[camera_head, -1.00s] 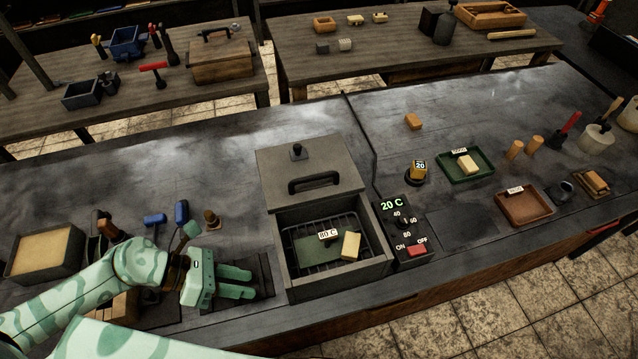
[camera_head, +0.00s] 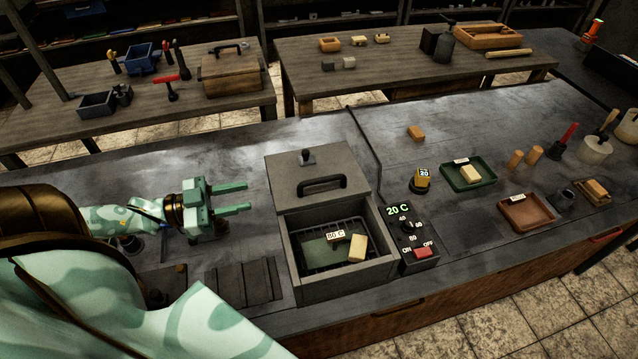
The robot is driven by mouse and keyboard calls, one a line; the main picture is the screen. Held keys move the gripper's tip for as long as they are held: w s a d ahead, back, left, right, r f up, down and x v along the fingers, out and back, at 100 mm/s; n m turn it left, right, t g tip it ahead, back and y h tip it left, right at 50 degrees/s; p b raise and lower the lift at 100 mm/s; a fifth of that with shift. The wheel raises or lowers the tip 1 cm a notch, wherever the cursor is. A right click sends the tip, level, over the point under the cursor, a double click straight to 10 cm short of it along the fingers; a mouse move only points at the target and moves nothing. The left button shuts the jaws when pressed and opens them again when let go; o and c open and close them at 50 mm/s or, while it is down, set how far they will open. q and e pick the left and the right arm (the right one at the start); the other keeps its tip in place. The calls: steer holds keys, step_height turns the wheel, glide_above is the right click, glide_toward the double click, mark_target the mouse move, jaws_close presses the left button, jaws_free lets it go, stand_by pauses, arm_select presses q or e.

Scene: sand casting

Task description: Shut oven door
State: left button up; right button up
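The oven (camera_head: 345,283) is a grey box on the bench, open at the top. Its door (camera_head: 291,187) is a grey lid with a dark bar handle (camera_head: 322,186) and a small knob; it is slid back behind the opening. Inside lie a rack, a green tray (camera_head: 317,250) and a pale yellow block (camera_head: 357,247) with an 80 C label. My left gripper (camera_head: 247,198) is left of the lid, its two fingers apart, empty, pointing right toward the lid without touching it. My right gripper is not in view.
The control box (camera_head: 411,236), reading 20 C, stands right of the oven. A dark slotted plate (camera_head: 243,284) lies left of the oven. The bench behind the lid is clear.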

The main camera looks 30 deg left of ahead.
mark_target(310, 181)
arm_select(q)
steer(key=b+x, duration=0.2)
steer(key=x, duration=1.4)
steer(key=shift+d+b, duration=0.1)
steer(key=shift+b, duration=0.3)
jaws_close()
